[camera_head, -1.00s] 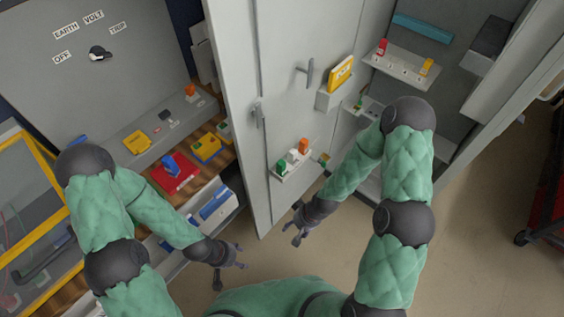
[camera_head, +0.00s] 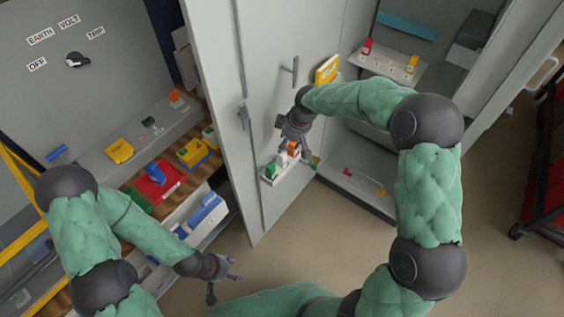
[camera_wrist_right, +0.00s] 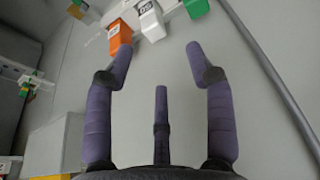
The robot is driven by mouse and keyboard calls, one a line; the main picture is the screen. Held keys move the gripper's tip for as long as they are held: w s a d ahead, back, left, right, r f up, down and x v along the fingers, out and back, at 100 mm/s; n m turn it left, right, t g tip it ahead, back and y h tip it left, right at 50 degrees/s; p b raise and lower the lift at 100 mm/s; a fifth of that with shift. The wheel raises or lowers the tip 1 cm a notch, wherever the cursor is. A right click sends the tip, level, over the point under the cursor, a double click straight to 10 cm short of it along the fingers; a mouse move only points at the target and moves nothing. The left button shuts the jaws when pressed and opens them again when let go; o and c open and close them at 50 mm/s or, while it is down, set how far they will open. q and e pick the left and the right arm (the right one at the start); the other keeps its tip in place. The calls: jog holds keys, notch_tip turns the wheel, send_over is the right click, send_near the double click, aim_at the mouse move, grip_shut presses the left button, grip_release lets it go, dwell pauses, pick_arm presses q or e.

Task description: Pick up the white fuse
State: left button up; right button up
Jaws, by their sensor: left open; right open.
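The white fuse (camera_head: 281,160) stands on a small shelf on the open cabinet door, between a green fuse (camera_head: 270,170) and an orange fuse (camera_head: 293,149). In the right wrist view the white fuse (camera_wrist_right: 150,20) is at the top, ahead of the fingertips and apart from them. My right gripper (camera_head: 290,142) is open and empty, close to the door just above the fuses, and partly covers them in the head view. Its spread fingers also show in the right wrist view (camera_wrist_right: 161,60). My left gripper (camera_head: 224,280) is open and empty, low beside the drawers.
The grey door (camera_head: 215,90) stands open, with a yellow book (camera_head: 327,69) in a holder above the fuses. A shelf (camera_head: 385,66) with red and yellow fuses is inside the cabinet. Left is a panel with a black knob (camera_head: 77,60). The floor (camera_head: 330,235) in front is clear.

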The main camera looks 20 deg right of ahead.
jog(key=b, duration=0.1)
send_over(282, 154)
jog(key=s, duration=0.2)
jog(key=f, duration=0.4)
jog(key=shift+w+d, duration=0.15)
jog(key=shift+d, duration=0.15)
jog(key=x, duration=0.1)
jog(key=b+x, duration=0.1)
jog(key=x, duration=0.1)
jog(key=b+x, duration=0.1)
jog(key=x, duration=0.1)
jog(key=shift+w+d+f, duration=0.1)
jog(key=shift+w+d, duration=0.05)
jog(key=shift+d, duration=0.15)
jog(key=c, duration=1)
